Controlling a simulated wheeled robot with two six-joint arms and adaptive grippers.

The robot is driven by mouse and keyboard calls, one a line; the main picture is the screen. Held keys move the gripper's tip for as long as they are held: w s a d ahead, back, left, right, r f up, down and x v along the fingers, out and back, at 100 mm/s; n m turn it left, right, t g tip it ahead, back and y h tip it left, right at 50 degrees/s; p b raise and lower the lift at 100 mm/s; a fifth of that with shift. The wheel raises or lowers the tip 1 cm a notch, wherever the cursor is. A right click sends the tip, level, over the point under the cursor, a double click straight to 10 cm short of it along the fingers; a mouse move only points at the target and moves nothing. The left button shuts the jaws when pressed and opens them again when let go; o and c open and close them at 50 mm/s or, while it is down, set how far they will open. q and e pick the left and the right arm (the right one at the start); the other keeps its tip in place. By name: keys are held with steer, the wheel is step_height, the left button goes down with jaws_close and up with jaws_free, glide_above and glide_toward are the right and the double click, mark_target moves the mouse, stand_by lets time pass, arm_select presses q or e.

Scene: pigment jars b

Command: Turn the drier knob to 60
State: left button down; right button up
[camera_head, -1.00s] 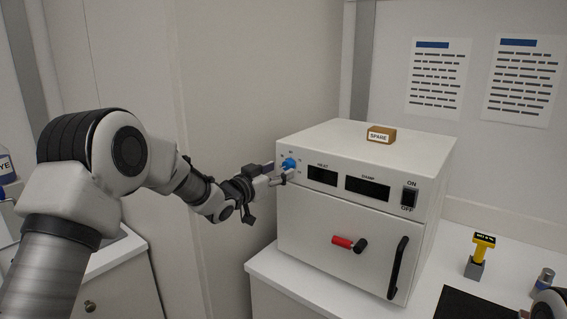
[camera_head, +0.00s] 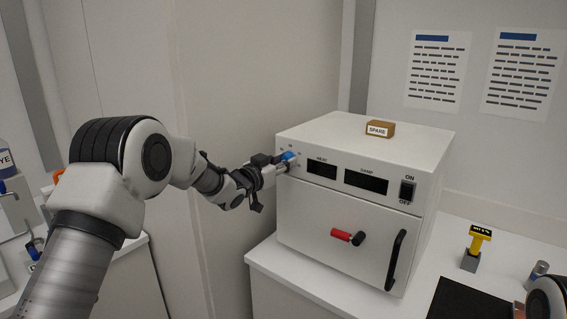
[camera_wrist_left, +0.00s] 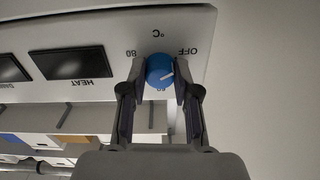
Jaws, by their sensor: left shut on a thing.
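The drier (camera_head: 361,140) is a white box with a grey-white front on the counter. Its blue knob (camera_head: 289,155) sits at the front panel's upper left. My left gripper (camera_head: 284,162) is at the knob, with its fingers shut on it from both sides. In the left wrist view, which is upside down, the knob (camera_wrist_left: 160,72) is between the fingertips. A white pointer line shows on it. The marks 80, °C and OFF show around it; another mark below it is mostly hidden. The displays HEAT (camera_head: 322,170) and DAMP (camera_head: 366,182) are dark. My right gripper is not in view.
A small SPARE block (camera_head: 380,129) lies on top of the drier. An ON/OFF switch (camera_head: 407,191), a red handle (camera_head: 342,235) and a black door bar (camera_head: 396,260) are on its front. A yellow-topped item (camera_head: 480,239) stands to the right on the counter.

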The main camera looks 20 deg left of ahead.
arm_select(q)
steer(key=shift+m+b, duration=10.2)
steer(key=shift+m, duration=1.6)
steer(key=shift+f, duration=0.1)
steer(key=c, duration=0.8)
jaws_free()
steer(key=shift+c, duration=0.2)
steer(key=shift+s, duration=0.1)
steer(key=v, duration=1.1)
steer(key=shift+s, duration=0.35)
